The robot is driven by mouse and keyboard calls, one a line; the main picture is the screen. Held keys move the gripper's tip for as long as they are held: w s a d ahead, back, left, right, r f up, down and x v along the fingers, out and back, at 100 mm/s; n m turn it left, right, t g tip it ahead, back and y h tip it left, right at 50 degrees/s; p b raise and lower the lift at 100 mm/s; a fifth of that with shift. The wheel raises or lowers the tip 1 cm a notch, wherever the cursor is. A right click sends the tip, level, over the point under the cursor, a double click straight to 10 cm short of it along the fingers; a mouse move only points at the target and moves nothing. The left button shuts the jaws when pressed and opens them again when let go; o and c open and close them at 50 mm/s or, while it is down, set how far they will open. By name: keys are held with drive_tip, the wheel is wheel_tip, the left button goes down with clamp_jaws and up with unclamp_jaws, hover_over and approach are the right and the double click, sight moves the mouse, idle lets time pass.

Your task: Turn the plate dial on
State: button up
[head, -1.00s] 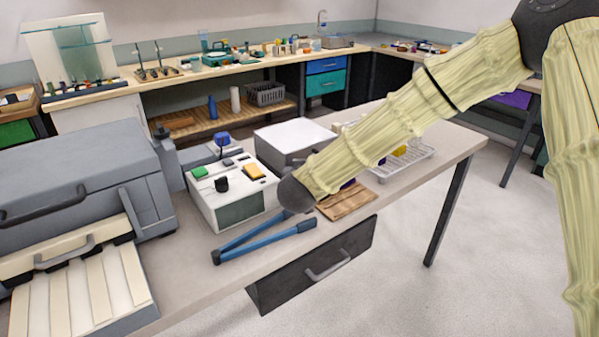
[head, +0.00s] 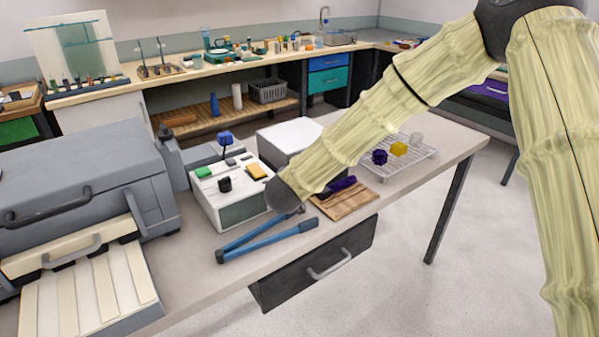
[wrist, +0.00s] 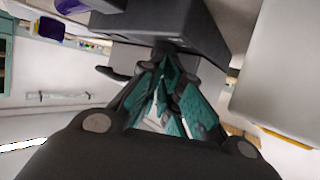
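A white box (head: 238,212) with a black knob (head: 224,184), a green block and a yellow block on top stands mid-table in the head view. Behind it sits a grey unit with a flat white top (head: 292,134), partly covered by my arm. I cannot tell which bears the plate dial. My arm's dark lower end reaches the white box's right edge in that view, and my gripper is hidden there. In the wrist view my gripper (wrist: 165,68) has teal-padded fingers that converge at the tips, seemingly shut with nothing held. A dark grey block (wrist: 172,22) is just beyond them.
Blue-handled long tool (head: 265,240) lies at the table's front. A wooden board (head: 346,200) with a purple item and a wire rack (head: 405,165) with small coloured pieces are to the right. A large grey machine (head: 85,190) fills the left. A dark drawer (head: 318,262) hangs below.

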drive_tip(key=o, duration=0.3)
drive_tip(key=shift+w+d, duration=0.1)
drive_tip(key=shift+o, duration=0.3)
drive_tip(key=shift+w+f, duration=0.1)
drive_tip(key=shift+f, duration=0.1)
drive_tip(key=shift+r, duration=0.15)
drive_tip(key=shift+r, duration=0.1)
wheel_tip(320, 180, up, 10)
drive_tip(key=shift+c, duration=0.4)
